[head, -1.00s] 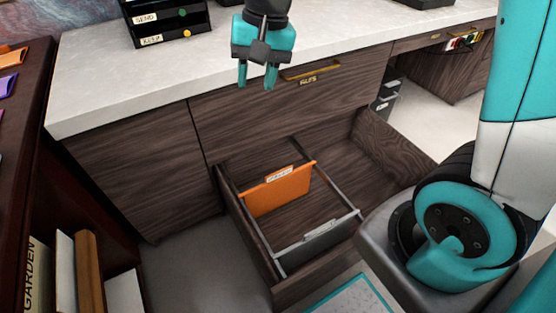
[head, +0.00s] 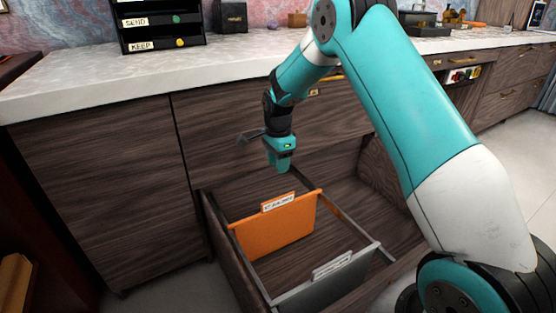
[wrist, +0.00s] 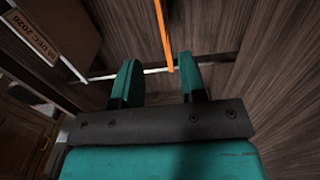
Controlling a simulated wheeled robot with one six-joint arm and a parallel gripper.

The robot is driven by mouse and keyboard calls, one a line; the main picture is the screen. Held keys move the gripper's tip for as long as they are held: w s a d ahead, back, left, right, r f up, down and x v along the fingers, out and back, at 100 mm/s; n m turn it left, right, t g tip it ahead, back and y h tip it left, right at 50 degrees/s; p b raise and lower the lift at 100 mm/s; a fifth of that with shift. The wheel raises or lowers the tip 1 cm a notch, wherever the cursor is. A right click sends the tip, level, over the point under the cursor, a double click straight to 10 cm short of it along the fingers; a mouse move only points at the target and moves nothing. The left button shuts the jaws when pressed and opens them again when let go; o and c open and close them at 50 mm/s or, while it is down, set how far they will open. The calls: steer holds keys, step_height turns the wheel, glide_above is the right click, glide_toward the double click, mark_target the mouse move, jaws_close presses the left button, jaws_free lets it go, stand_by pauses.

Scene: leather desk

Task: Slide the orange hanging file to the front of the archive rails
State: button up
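The orange hanging file (head: 278,230) hangs toward the back of the open drawer, with a white label on its top edge. It spans the two metal archive rails (head: 352,222). A grey hanging file (head: 326,284) hangs nearer the drawer front. My gripper (head: 284,168) points down above and behind the orange file, apparently clear of it. In the wrist view my gripper (wrist: 160,62) is open. The orange file (wrist: 162,35) shows there as a thin edge ending at a rail (wrist: 148,71), between the fingertips in the picture. Its depth below them is hard to tell.
The drawer's wooden side walls (head: 232,262) enclose the files. The cabinet face (head: 185,140) and white desk top (head: 90,90) rise behind. A black tray rack (head: 165,25) stands on the desk. Between the two files the drawer is free.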

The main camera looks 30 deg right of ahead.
mark_target(278, 199)
step_height(278, 199, down, 14)
steer(key=b, duration=0.6)
steer(key=shift+f, duration=0.15)
jaws_close()
steer(key=s+p, duration=0.6)
steer(key=s, duration=1.4)
steer(key=shift+s, duration=0.3)
stand_by(1.5)
jaws_free()
